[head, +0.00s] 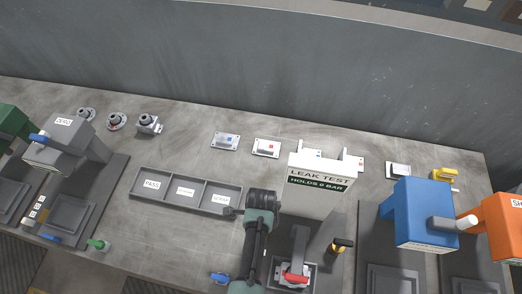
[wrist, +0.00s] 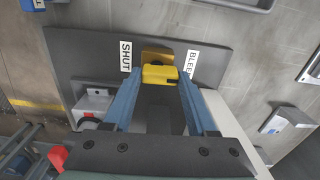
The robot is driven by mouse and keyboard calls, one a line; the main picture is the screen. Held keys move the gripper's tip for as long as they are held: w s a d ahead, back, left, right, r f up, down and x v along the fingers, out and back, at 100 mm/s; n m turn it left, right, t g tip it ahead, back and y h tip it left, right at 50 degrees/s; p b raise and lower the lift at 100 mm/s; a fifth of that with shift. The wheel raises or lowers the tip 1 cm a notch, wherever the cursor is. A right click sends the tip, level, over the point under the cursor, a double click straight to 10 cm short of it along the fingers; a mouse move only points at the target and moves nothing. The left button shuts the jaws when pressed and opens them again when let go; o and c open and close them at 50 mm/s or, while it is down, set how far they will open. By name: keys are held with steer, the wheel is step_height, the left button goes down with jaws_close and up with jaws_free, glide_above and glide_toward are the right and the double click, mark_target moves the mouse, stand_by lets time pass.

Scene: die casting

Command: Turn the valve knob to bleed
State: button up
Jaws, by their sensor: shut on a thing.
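The yellow valve knob (wrist: 160,74) shows in the upper middle of the wrist view, in front of a dark grey panel. A SHUT label (wrist: 126,57) is on its left and a BLEED label (wrist: 191,63) on its right. The two blue fingers of my gripper (wrist: 161,78) are closed on the knob's sides. The knob's pointing direction cannot be told. In the head view my dark arm reaches to the leak test station with its white sign (head: 320,174); my fingertips are not clear there.
A grey three-part tray (head: 187,204) lies left of my arm. Blue (head: 422,214) and orange (head: 502,222) machines stand to the right. A grey block (wrist: 96,102) is left of my fingers in the wrist view.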

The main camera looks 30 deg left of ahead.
steer(key=shift+w+m, duration=0.1)
steer(key=shift+m, duration=0.2)
steer(key=o, duration=1.4)
steer(key=shift+c, duration=0.2)
steer(key=shift+r, duration=0.15)
step_height(320, 180, up, 13)
steer(key=shift+b, duration=0.35)
